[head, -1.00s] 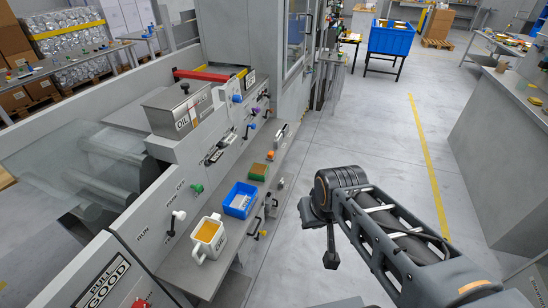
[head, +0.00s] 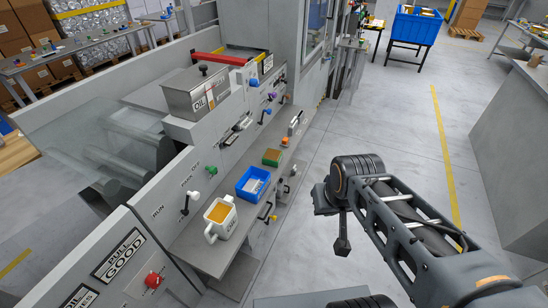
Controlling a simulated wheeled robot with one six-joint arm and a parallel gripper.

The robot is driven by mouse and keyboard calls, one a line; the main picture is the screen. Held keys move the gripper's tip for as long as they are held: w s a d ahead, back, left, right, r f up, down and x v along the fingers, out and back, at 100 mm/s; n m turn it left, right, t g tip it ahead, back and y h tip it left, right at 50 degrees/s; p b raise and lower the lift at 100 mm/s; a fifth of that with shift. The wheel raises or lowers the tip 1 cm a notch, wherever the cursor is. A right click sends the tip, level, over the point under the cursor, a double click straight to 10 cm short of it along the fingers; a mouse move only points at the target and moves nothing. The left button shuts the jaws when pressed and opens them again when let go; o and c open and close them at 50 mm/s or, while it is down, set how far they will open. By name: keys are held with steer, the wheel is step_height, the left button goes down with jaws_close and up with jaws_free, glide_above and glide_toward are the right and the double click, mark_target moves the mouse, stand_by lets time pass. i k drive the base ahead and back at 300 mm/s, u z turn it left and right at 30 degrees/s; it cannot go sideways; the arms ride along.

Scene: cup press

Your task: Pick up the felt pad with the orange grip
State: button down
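A small orange piece (head: 285,141) stands on the grey shelf along the machine, behind a green block with a brown-orange top (head: 272,157). It may be the orange grip of the felt pad, but it is too small to be sure, and I cannot make out any felt under it. My gripper (head: 342,246) hangs down at the end of my folded arm, over the floor to the right of the shelf. It is well apart from everything on the shelf. Its fingers are too dark and small to tell open from shut.
The floor (head: 390,120) right of the shelf is clear. A grey counter (head: 510,150) stands at right.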

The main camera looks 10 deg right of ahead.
mark_target(285, 143)
steer(key=z, duration=0.95)
steer(key=i, duration=2.9)
steer(key=u, duration=3.35)
